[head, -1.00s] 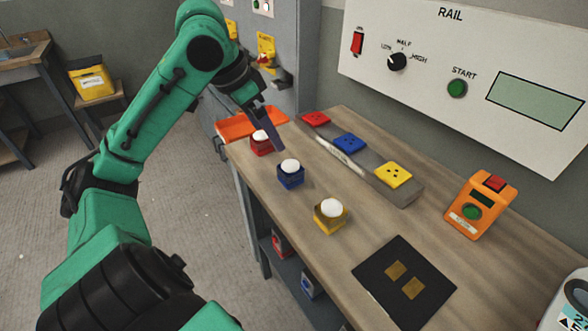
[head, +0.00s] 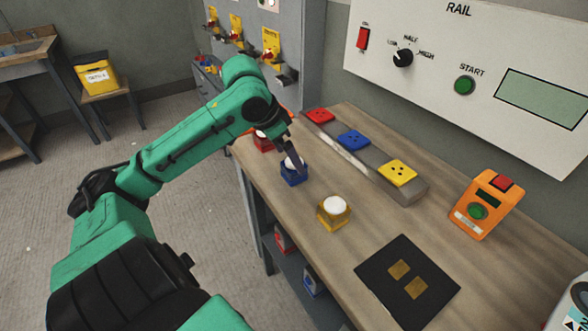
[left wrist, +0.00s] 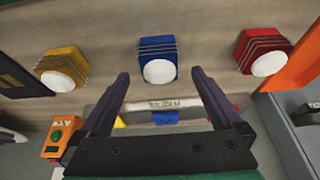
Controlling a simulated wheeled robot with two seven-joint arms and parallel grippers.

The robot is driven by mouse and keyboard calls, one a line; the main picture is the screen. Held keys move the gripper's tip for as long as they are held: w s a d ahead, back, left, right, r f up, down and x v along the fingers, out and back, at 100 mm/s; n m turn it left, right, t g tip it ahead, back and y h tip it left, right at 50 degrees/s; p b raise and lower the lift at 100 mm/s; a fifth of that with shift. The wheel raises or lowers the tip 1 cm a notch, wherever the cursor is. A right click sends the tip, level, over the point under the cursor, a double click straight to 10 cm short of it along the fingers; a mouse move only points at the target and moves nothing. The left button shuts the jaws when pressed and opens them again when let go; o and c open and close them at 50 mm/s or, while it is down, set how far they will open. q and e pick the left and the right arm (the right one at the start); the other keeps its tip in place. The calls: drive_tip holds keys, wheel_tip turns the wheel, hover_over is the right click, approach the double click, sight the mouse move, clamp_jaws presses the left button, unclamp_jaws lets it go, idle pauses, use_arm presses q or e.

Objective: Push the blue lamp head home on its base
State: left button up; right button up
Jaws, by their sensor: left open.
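The blue lamp head (head: 293,178), a ribbed block with a white dome, stands on the bench between the red and yellow heads. The blue base (head: 353,140) is a flat plate with dark holes on the grey rail behind; head and base are apart. My left gripper (head: 297,163) is at the blue head and partly covers its dome in the head view. In the left wrist view the open fingers (left wrist: 165,77) point at the blue head (left wrist: 157,50), one to each side of its white dome, with nothing held. My right gripper is not in view.
The red lamp head (head: 263,142) and yellow lamp head (head: 333,211) flank the blue one. The rail (head: 375,173) also carries a red base (head: 319,115) and yellow base (head: 398,172). A black mat (head: 372,276) and orange button box (head: 482,203) are to the right.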

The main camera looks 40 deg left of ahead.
use_arm(q)
drive_tip(key=x, duration=0.4)
drive_tip(key=shift+w+f, duration=0.15)
drive_tip(key=shift+f, duration=0.1)
drive_tip(key=shift+d, duration=0.1)
drive_tip(key=c, duration=1.3)
drive_tip(key=shift+c, duration=0.2)
wheel_tip(320, 180, up, 8)
drive_tip(key=shift+f+p, duration=0.15)
drive_tip(key=shift+p, duration=0.8)
wheel_tip(320, 180, up, 12)
drive_tip(key=p, duration=0.6)
